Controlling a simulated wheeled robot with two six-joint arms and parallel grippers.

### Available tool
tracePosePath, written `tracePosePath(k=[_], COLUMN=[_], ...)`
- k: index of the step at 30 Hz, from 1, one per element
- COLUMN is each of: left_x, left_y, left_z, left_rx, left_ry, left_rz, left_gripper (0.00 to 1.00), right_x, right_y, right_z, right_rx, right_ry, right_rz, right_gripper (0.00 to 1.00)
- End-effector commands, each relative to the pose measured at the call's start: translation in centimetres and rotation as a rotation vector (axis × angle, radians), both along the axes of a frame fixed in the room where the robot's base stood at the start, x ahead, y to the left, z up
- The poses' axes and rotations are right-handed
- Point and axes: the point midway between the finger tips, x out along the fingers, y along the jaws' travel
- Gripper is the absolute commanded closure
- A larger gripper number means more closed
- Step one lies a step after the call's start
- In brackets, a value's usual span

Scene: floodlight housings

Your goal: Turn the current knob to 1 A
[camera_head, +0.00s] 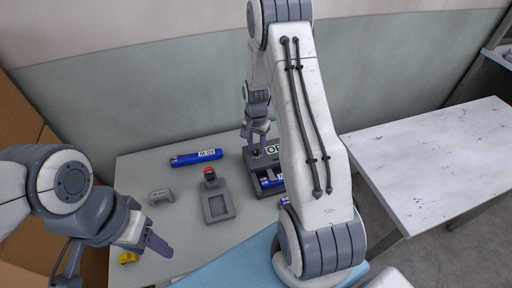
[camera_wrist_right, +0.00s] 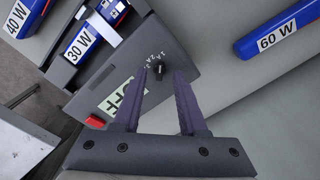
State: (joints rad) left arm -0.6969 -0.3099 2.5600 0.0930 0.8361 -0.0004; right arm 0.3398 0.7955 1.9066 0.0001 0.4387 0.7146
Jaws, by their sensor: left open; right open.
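The current knob (camera_wrist_right: 158,70) is a small black knob on the face of a dark grey box (camera_wrist_right: 185,40), with small printed ampere marks beside it. In the head view the box (camera_head: 250,160) stands at the back right of the table. A green-and-white OFF display (camera_wrist_right: 122,98) shows in the right wrist view. My right gripper (camera_wrist_right: 166,74) is open, with its fingertips close around the knob; whether they touch it is unclear. In the head view my right gripper (camera_head: 256,138) is over the box. My left gripper (camera_head: 150,246) looks open and empty at the table's front left.
The box holds a blue 30 W module (camera_wrist_right: 85,45); a 40 W module (camera_wrist_right: 22,15) lies beside it. A blue 60 W module (camera_head: 196,158), grey fixture (camera_head: 217,217), grey bracket (camera_head: 160,196) and yellow piece (camera_head: 128,258) lie on the table. A red part (camera_wrist_right: 95,122) sits near the display.

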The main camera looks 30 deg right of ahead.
Motion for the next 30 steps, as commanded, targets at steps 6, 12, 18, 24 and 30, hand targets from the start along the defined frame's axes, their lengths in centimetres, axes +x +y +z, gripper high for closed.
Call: tracePosePath(k=[6,12,18,24,30], left_x=[0.0,0.0,0.0,0.0,0.0], left_y=[0.0,0.0,0.0,0.0,0.0], left_z=[-0.9,-1.3,-1.4,-1.4,-1.4], left_rx=[0.0,0.0,0.0,0.0,0.0], left_ry=[0.0,0.0,0.0,0.0,0.0], left_rz=[0.0,0.0,0.0,0.0,0.0], left_gripper=[0.45,0.45,0.45,0.45,0.45], right_x=[0.1,0.1,0.0,0.0,0.0], right_y=[-0.1,0.0,0.0,0.0,0.0], right_z=[4.2,7.7,9.4,9.5,9.5], right_rx=[-0.003,-0.002,-0.001,0.0,0.0], right_ry=[-0.007,-0.005,-0.003,-0.001,-0.001], right_rz=[0.0,-0.001,-0.001,-0.001,-0.001], right_gripper=[0.59,0.59,0.59,0.59,0.59])
